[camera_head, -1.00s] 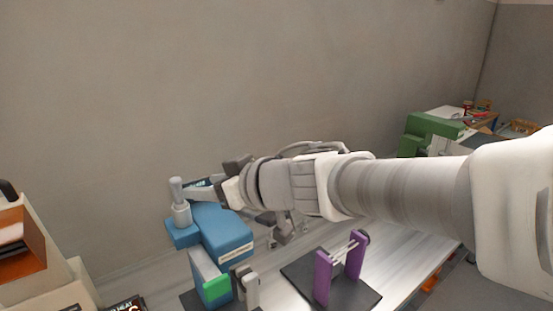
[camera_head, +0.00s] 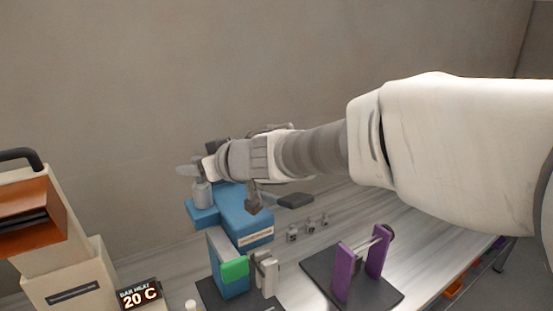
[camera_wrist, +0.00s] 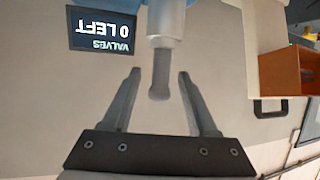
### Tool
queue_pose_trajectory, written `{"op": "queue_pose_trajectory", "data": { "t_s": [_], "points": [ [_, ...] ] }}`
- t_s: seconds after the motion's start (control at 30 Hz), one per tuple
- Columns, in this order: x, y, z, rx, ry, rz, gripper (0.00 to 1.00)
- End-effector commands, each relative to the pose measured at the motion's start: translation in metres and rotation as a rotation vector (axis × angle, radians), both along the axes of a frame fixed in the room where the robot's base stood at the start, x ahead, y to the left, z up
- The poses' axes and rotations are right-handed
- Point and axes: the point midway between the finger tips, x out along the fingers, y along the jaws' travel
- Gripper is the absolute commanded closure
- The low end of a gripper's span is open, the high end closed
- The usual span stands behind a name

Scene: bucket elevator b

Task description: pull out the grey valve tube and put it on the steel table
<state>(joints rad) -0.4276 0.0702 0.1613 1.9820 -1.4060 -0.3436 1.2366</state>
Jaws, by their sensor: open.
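The grey valve tube (camera_wrist: 161,75) is a dark grey cylinder with a rounded end, standing in a lighter, wider socket (camera_wrist: 166,22) on the blue machine (camera_head: 245,215). The socket also shows in the head view (camera_head: 202,195). My gripper (camera_wrist: 160,74) is open, with one finger on each side of the tube and a visible gap on both sides. In the head view my gripper (camera_head: 195,168) is at the top of the socket and hides the tube there. The steel table (camera_head: 440,228) is the pale, streaked surface under the machine.
A purple stand (camera_head: 360,262) on a dark plate is at the front right. A green-and-blue fixture (camera_head: 230,268) is in front of the machine. A cream unit with an orange box (camera_head: 35,215) is at left. A sign (camera_wrist: 100,28) reads "VALVES 0 LEFT".

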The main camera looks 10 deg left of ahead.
Motion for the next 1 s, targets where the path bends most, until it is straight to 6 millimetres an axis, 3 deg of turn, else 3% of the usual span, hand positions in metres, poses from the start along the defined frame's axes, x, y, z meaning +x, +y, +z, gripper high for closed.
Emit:
{"op": "queue_pose_trajectory", "data": {
  "t_s": [0.1,0.43,1.0],
  "points": [
    [-0.0002,-0.0001,0.0001,0.0,0.0,0.0,0.43],
    [-0.0003,-0.0003,0.0,0.0,0.0,0.0,1.0],
    [-0.0002,-0.0002,0.0038,0.002,-0.001,0.0,1.0]
  ]
}}
